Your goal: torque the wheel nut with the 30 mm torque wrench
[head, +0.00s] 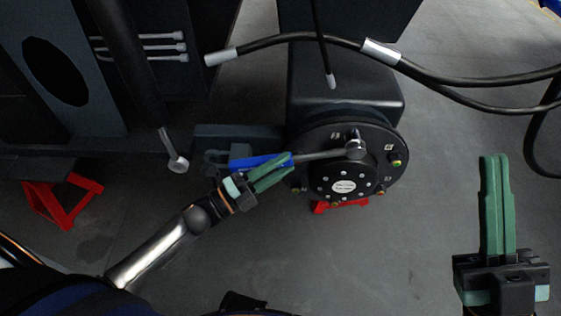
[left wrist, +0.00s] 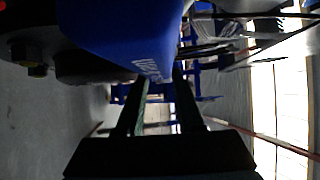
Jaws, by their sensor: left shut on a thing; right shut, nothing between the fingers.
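The torque wrench (head: 318,155) has a blue handle and a bright shaft. Its head lies over a nut position at the top of the round black wheel hub (head: 343,212); I cannot tell how fully it is seated. My left gripper (head: 272,172) is shut on the blue handle, left of the hub. The blue handle (left wrist: 130,35) fills the top of the left wrist view, at the fingers. Other wheel nuts, such as a greenish one (head: 396,162), sit around the hub face. My right gripper (head: 496,160) is shut and empty, to the right of the hub.
Black hoses (head: 460,75) with grey ends cross above the hub. A dark cylinder (head: 130,60) with a rod hangs at the left. Red stands are at the left (head: 62,205) and under the hub (head: 340,205). The grey floor between hub and right gripper is clear.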

